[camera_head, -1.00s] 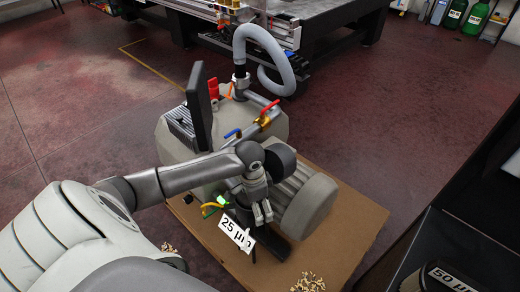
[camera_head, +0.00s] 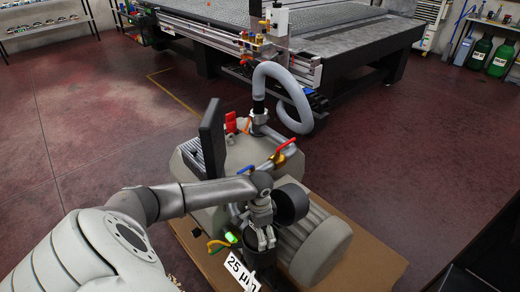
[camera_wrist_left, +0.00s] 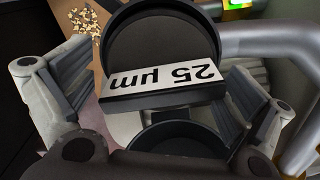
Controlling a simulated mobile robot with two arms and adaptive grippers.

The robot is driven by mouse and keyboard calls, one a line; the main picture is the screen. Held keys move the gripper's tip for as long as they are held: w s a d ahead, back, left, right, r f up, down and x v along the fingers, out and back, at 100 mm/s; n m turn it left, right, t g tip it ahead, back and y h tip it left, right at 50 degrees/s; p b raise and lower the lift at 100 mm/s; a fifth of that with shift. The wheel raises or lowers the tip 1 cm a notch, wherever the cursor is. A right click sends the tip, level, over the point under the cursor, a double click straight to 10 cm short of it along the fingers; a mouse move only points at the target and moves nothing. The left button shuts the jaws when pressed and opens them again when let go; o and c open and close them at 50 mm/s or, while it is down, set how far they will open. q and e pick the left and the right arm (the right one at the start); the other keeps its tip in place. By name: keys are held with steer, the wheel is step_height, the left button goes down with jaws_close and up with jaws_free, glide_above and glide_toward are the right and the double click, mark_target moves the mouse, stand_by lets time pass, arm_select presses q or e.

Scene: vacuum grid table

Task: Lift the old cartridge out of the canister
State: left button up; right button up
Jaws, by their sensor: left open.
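The canister is part of the grey pump unit and bears a white "25 µm" label (camera_head: 243,272). The label also shows upside down in the left wrist view (camera_wrist_left: 165,80). In that view a dark round cup-shaped part (camera_wrist_left: 160,40) lies beyond the label, and a dark round rim (camera_wrist_left: 180,138) lies on the near side. I cannot tell which of these belongs to the old cartridge. My left gripper (camera_head: 262,238) is over the canister area, pointing down. In the wrist view its fingers (camera_wrist_left: 150,108) are spread apart on both sides of the label. My right gripper is not in view.
The pump (camera_head: 318,250) stands on a brown board (camera_head: 375,268). A black upright panel (camera_head: 212,138), red-handled valve (camera_head: 287,146) and grey hose (camera_head: 290,95) rise close by. Wood-coloured chips (camera_wrist_left: 85,22) lie on the board. A grid table (camera_head: 300,30) stands behind.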

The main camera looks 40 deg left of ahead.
arm_select(q)
step_height(320, 180, down, 2)
steer(key=shift+f, duration=0.1)
steer(key=c, duration=1.2)
steer(key=shift+w, duration=0.1)
steer(key=shift+c, duration=0.5)
steer(key=shift+r, duration=0.25)
